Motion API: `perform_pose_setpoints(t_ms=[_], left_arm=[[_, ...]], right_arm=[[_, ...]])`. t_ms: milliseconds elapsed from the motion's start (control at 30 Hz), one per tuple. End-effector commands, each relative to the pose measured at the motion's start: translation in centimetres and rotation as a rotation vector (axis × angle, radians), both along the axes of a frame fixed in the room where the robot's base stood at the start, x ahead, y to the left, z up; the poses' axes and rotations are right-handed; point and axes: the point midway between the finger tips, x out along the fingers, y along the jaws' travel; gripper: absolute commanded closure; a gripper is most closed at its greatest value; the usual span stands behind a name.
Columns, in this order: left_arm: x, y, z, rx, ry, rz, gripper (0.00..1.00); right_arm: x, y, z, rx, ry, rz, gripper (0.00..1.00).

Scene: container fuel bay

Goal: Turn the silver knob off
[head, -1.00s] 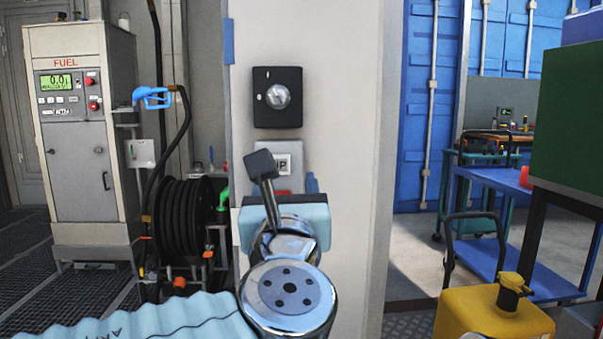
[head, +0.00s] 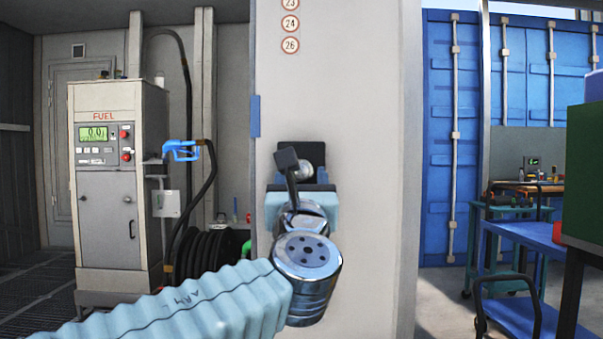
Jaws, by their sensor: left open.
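The silver knob (head: 314,155) sits on a black square plate (head: 320,147) on the pale wall panel. My left gripper (head: 296,162) is in front of it, at the end of my left arm. One dark finger shows just left of the knob and overlaps the plate. The other finger is hard to make out against the plate. The gripper is open. It hides part of the knob and the lower plate, so I cannot tell the knob's setting or whether a finger touches it. My right gripper is not in view.
A fuel pump (head: 118,190) with a blue nozzle (head: 182,150) and a black hose reel (head: 208,252) stand to the left. On the right are a blue cart (head: 535,237) and a green box (head: 584,170).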

Motion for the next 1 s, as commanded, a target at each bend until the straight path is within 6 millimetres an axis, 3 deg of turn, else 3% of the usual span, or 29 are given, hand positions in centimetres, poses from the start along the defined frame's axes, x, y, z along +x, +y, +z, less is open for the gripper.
perform_pose_setpoints(t_ms=[300,667,1000], left_arm=[[0.37,0.00,0.05,0.000,0.001,0.000,0.44],[0.34,0.00,0.07,0.000,0.001,0.000,0.97],[0.35,-0.11,-0.03,-0.045,0.000,0.000,1.00]], right_arm=[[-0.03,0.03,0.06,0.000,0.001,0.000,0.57],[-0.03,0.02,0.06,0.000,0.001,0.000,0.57],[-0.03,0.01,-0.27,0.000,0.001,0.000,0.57]])
